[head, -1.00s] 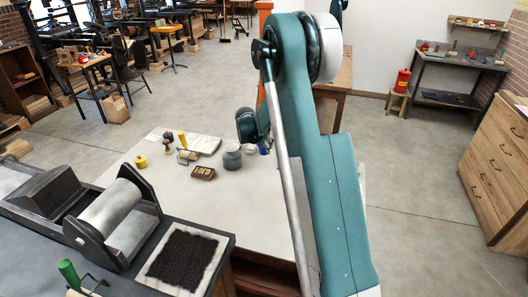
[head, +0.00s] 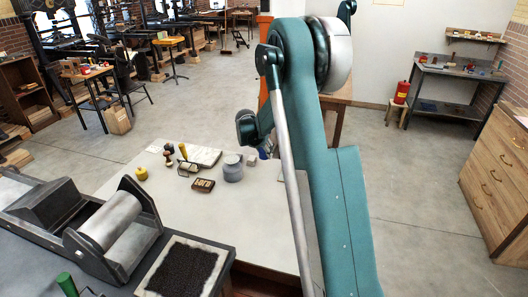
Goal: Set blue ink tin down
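A small patch of blue (head: 263,153) shows on the pale table (head: 225,222) just left of my arm. It may be the blue ink tin, but most of it is hidden and I cannot tell whether it rests on the table or is held. A small grey tin (head: 252,160) stands to its left, and a larger grey jar (head: 233,169) stands further left. My teal arm crosses the middle of the head view and covers the table's right part. My gripper's fingers do not show; they seem hidden behind the arm.
A yellow tin (head: 141,174), a wooden-handled stamp (head: 168,150), a brayer (head: 188,167), a paper bundle (head: 205,157) and a small dark type tray (head: 203,185) lie on the table. A roller press (head: 110,222) stands front left. The table's front middle is clear.

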